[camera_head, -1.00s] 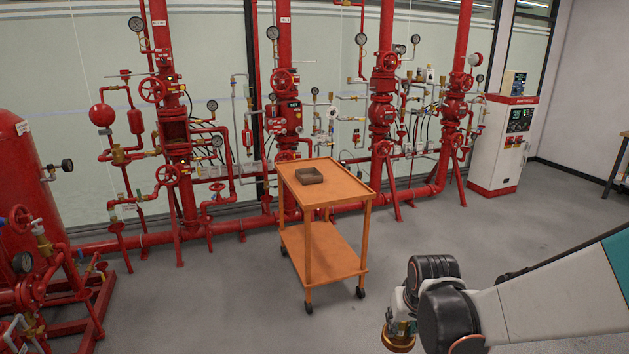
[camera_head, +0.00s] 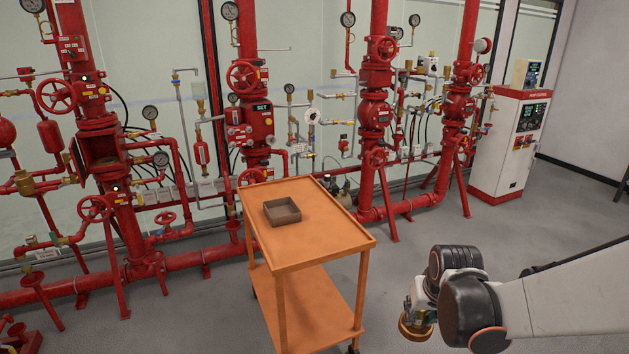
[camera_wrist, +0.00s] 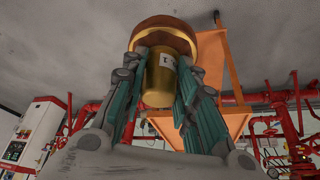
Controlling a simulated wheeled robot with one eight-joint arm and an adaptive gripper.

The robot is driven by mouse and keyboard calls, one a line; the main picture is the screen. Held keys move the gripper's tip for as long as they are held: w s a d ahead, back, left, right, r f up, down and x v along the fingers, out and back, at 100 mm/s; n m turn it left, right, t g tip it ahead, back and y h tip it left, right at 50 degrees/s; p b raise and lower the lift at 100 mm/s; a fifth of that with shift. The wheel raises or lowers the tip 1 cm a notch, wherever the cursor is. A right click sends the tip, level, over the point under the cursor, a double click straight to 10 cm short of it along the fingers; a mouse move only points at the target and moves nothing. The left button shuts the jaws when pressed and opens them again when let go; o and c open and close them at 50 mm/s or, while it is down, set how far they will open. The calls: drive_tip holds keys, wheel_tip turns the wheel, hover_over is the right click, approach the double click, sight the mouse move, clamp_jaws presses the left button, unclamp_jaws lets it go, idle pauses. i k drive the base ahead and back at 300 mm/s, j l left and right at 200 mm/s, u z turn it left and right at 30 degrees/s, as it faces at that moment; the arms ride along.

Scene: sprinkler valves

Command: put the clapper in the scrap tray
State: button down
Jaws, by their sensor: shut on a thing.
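The clapper (camera_wrist: 161,80) is a brass-coloured piece with a wide disc and a narrower stem bearing a small white label. My gripper (camera_wrist: 165,62) is shut on its stem, one finger on each side, with the disc beyond the fingertips. In the head view the clapper (camera_head: 414,329) hangs low at the end of my arm, right of the cart and apart from it. The scrap tray (camera_head: 286,220) is a small, dark, open square box on the cart's upper shelf. It looks empty. My fingers are hard to make out in the head view.
The orange two-shelf cart (camera_head: 330,245) has free room around the tray. Red valve risers and pipes (camera_head: 375,110) stand behind it. A white and red control cabinet (camera_head: 510,145) is at the back right. The grey floor right of the cart is open.

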sight(281, 214)
drive_tip(key=i+u, duration=0.2)
drive_tip(key=i, duration=0.25)
drive_tip(key=i+l+u, duration=0.2)
drive_tip(key=i, duration=0.3)
drive_tip(key=i+l+u, duration=0.2)
drive_tip(key=i, duration=0.25)
drive_tip(key=i+l+u, duration=0.2)
drive_tip(key=i, duration=0.25)
drive_tip(key=i+l+u, duration=0.25)
drive_tip(key=i+u, duration=0.25)
drive_tip(key=i+l, duration=0.05)
